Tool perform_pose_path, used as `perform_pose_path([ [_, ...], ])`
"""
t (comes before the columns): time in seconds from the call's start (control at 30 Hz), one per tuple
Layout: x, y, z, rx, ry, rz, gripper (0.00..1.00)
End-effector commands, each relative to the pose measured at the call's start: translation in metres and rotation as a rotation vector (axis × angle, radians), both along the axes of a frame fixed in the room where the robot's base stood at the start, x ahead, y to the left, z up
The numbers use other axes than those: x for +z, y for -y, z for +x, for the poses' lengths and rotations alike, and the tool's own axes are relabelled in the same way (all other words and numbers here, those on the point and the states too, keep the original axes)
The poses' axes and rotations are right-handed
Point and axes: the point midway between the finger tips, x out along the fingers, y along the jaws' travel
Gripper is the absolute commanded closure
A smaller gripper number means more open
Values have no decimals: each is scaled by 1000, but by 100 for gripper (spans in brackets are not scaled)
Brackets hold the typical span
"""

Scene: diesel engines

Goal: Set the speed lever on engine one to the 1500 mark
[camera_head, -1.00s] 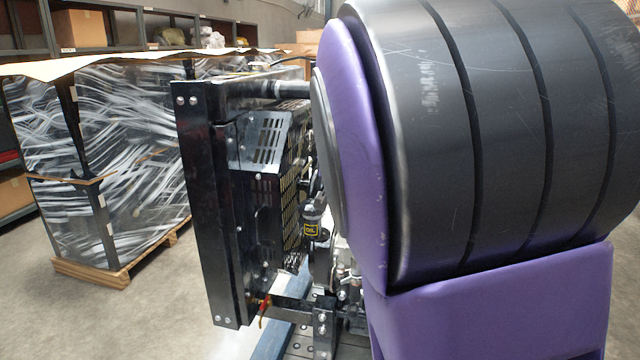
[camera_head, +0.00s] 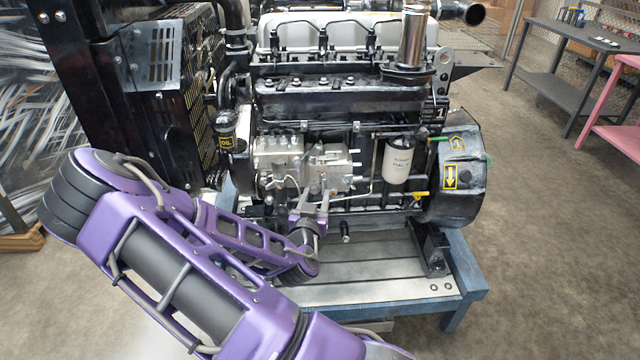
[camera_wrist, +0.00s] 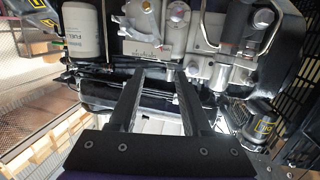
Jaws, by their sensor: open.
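The engine (camera_head: 345,95) stands on a blue-framed stand, with a "1" label on its rounded housing at the right. Its silver injection pump (camera_head: 305,165) is on the near side; it also shows upside down in the wrist view (camera_wrist: 150,30). A row of small dark marks (camera_wrist: 146,49) shows on the pump, too small to read. I cannot clearly pick out the speed lever in either view. My gripper (camera_wrist: 158,76) is open, its two dark fingers apart and pointing at the pump, with nothing visibly held. In the head view my gripper (camera_head: 311,196) is just below the pump.
A white fuel filter (camera_head: 397,160) is right of the pump and an oil filler (camera_head: 227,130) left of it. The black radiator guard (camera_head: 165,80) stands at the left. Stand slats (camera_head: 370,260) below are bare. A grey workbench (camera_head: 570,60) is at back right.

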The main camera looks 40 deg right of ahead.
Motion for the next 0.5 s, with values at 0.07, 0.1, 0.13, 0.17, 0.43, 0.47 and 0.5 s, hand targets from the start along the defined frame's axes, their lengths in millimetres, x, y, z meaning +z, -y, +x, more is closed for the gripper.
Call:
perform_pose_path([
  [0.07,-13,7,-23,30,-9,-71,52],
  [0.1,-16,8,-32,50,-6,-99,52],
  [0.13,-19,8,-39,68,-7,-121,52],
  [0.17,-22,8,-46,85,-8,-136,52],
  [0.43,-33,1,-83,200,-21,-220,52],
  [0.47,-34,0,-84,205,-21,-223,52],
  [0.5,-35,0,-85,211,-22,-225,52],
])
